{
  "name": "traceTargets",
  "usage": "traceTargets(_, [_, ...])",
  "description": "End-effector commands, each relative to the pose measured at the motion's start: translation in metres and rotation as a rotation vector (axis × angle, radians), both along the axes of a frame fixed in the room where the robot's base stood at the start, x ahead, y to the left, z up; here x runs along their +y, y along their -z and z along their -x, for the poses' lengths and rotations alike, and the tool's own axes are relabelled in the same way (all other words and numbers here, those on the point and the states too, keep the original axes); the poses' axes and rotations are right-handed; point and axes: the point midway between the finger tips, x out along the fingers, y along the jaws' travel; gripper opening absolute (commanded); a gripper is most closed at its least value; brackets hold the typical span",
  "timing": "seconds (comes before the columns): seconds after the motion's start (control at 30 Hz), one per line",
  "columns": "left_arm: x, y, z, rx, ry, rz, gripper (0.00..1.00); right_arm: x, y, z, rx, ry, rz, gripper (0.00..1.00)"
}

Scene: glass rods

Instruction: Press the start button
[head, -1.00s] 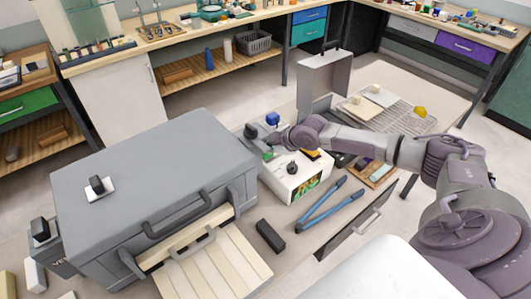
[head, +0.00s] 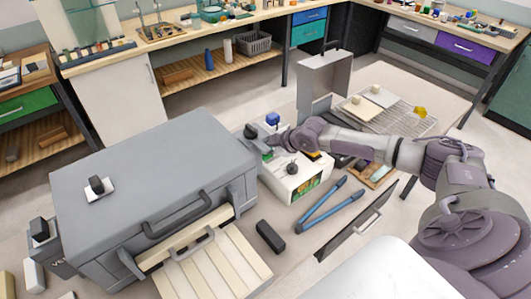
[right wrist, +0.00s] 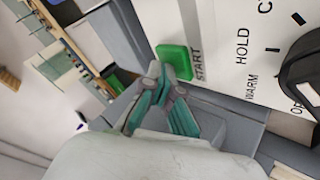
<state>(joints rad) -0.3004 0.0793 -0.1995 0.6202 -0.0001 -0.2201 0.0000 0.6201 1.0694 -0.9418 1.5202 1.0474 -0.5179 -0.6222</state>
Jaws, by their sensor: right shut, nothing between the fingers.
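The green start button (right wrist: 175,62) sits on a white panel beside the word START in the right wrist view. The panel belongs to a white control box (head: 283,182) with a black knob (head: 292,168) on top in the head view. My right gripper (right wrist: 158,78) is shut and empty, with its teal fingers pointing toward the button. Its tips are right at the button's near edge; I cannot tell whether they touch it. In the head view my right gripper (head: 267,151) is at the box's far left corner, and the button is hard to make out there. My left gripper is not in view.
A large grey furnace-like box (head: 150,170) with handles stands just left of the control box. Blue-handled tongs (head: 325,205) and a black block (head: 270,236) lie in front. A wire rack (head: 400,117) is at the right. A black dial (right wrist: 305,72) shows on the panel.

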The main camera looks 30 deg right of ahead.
Motion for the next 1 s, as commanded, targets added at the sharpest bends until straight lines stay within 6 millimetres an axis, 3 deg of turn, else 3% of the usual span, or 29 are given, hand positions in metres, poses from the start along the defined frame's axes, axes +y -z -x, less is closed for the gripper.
traceTargets(0.3, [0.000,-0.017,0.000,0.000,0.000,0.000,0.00,0.000,-0.017,0.000,0.002,-0.001,0.000,0.00])
traceTargets(0.7, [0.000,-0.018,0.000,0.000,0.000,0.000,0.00,0.000,-0.019,0.000,0.001,-0.001,0.000,0.00])
traceTargets(1.0, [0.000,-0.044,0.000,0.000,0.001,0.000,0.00,0.000,-0.047,0.000,0.000,0.000,0.000,0.00])
